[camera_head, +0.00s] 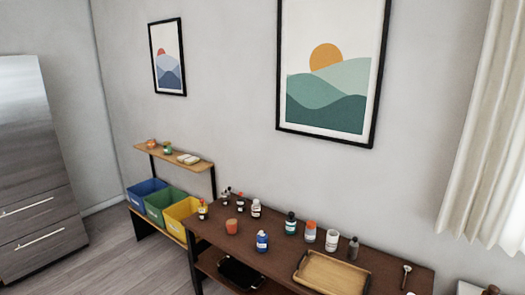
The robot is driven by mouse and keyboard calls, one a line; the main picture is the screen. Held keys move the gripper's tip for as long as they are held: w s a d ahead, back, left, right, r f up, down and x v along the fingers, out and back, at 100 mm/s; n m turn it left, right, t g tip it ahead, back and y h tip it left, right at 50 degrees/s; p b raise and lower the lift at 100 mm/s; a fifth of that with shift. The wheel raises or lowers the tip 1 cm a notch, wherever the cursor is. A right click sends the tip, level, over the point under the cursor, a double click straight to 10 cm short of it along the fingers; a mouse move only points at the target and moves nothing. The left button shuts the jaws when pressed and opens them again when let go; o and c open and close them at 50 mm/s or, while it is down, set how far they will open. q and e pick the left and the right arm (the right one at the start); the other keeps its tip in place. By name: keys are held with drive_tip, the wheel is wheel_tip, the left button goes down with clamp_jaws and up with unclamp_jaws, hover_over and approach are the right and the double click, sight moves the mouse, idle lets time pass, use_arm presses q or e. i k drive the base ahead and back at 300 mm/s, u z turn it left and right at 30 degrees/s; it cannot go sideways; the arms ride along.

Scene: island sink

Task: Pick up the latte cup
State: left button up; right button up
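I cannot make out with certainty a latte cup in the head view. A small orange-brown cup-like vessel (231,226) stands upright near the left end of the dark brown table (390,268). Another small orange thing (151,144) sits on the upper wooden shelf (145,150); both are too small to identify surely. Neither of my grippers is in view.
Several bottles, among them a blue one (262,241), stand on the table around a wooden tray (328,274). Blue (147,192), green (163,205) and yellow (181,216) bins sit left of it. Grey floor (120,262) is open between table and drawer cabinet (40,150).

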sight(231, 224)
drive_tip(key=u, duration=0.5)
drive_tip(key=i, duration=0.5)
drive_tip(key=u, duration=1.1)
drive_tip(key=i, duration=1.8)
drive_tip(key=z, duration=1.05)
drive_tip(key=i, duration=0.65)
drive_tip(key=z, duration=0.7)
